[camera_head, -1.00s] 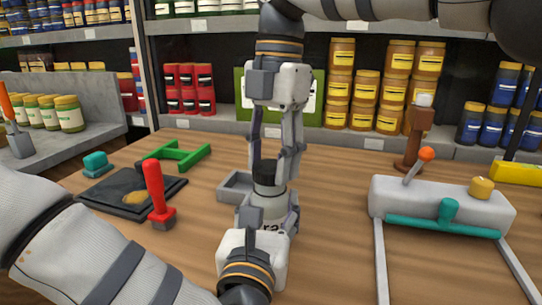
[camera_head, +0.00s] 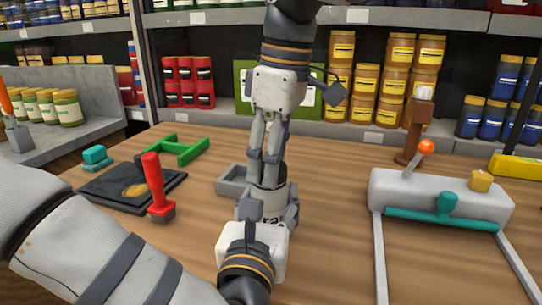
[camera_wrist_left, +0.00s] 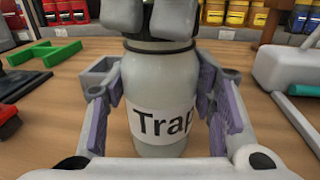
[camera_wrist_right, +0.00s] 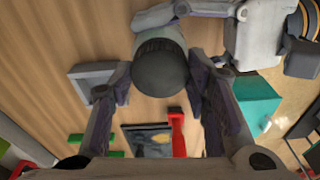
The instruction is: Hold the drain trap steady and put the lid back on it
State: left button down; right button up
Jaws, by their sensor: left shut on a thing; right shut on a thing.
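The drain trap (camera_wrist_left: 158,95), a grey-white bottle labelled "Trap", stands upright on the table; it also shows in the head view (camera_head: 270,203). My left gripper (camera_head: 268,215) is shut around its body from the near side. The black lid (camera_wrist_right: 162,70) sits at the top of the trap, and my right gripper (camera_head: 264,175) is shut on it from above. In the head view the right fingers hide most of the lid. A dark ring shows at the trap's neck in the left wrist view; I cannot tell how tightly the lid sits.
A grey open holder (camera_head: 230,183) is just behind the trap. A red-handled tool (camera_head: 156,190), a dark pad (camera_head: 110,190) and a green frame (camera_head: 180,152) lie left. A grey device with teal bar (camera_head: 440,195) stands right. Shelves of jars line the back.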

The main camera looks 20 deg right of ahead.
jog(key=m, duration=0.4)
jog(key=shift+m+h, duration=0.3)
jog(key=shift+m, duration=0.1)
jog(key=m, duration=0.4)
jog(key=shift+a+t+h, duration=0.1)
jog(key=shift+t+h, duration=0.2)
jog(key=m, duration=0.4)
jog(key=shift+a, duration=0.1)
jog(key=m+h, duration=0.1)
jog(key=m, duration=0.4)
jog(key=o, duration=0.7)
